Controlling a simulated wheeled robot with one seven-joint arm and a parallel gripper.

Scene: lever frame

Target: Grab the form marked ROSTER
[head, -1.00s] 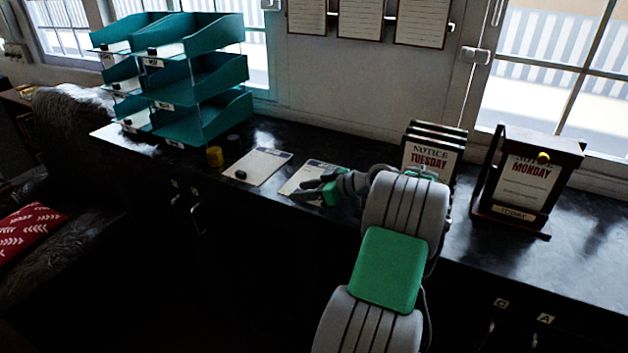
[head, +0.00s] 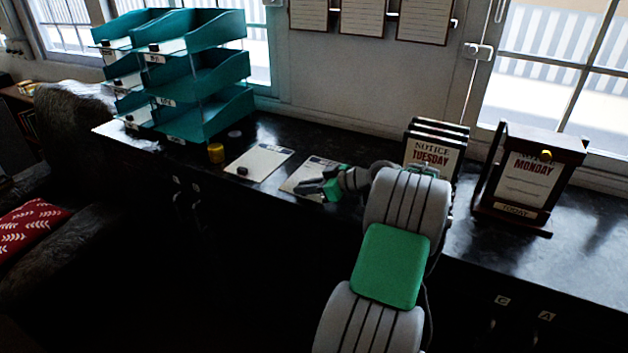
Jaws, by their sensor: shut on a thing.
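Two white forms lie on the dark counter. The left form (head: 260,160) has a small black object on it, and the right form (head: 301,174) is partly covered by my gripper. The print on both is too small to read, so I cannot tell which one is marked ROSTER. My gripper (head: 312,188) is low over the front part of the right form, its fingers pointing left. It is shut on the right form, though the grip itself is hard to make out.
A stack of TUESDAY notices (head: 432,155) stands right of the forms. A wooden MONDAY notice holder (head: 523,182) is farther right. Framed sheets (head: 365,18) hang on the wall.

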